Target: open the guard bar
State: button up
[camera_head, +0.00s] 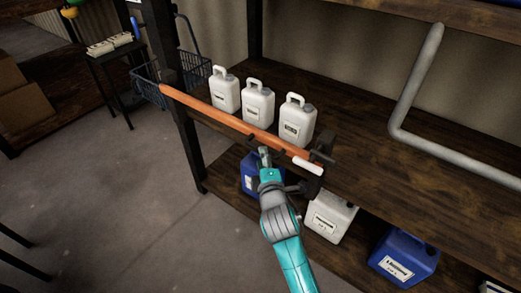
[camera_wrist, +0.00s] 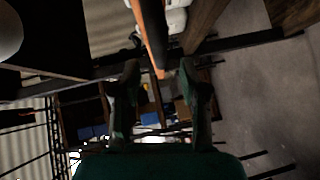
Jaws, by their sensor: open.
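The guard bar (camera_head: 222,119) is a long orange bar across the front of the shelf, in front of white jugs. It looks closed, lying roughly level along the shelf edge. A white grip (camera_head: 307,165) is near its right end, by a dark bracket (camera_head: 323,151). My gripper (camera_head: 265,152) is just in front of the bar, left of the white grip. In the wrist view the orange bar (camera_wrist: 150,32) comes down to between my two spread, empty fingers. I cannot tell whether they touch it.
Three white jugs (camera_head: 258,104) stand behind the bar on the wooden shelf (camera_head: 350,170). A bent grey pipe (camera_head: 412,90) rises at the right. Blue and white canisters (camera_head: 403,256) are on the lower shelf. A dark post (camera_head: 184,120) stands left.

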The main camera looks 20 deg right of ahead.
jog(key=shift+w+d+f, duration=0.1)
jog(key=shift+w, duration=0.7)
jog(key=shift+w+d+f, duration=0.15)
jog(key=shift+w, duration=0.7)
jog(key=shift+w+d+f, duration=0.1)
jog(key=shift+w, duration=0.7)
grip_shut()
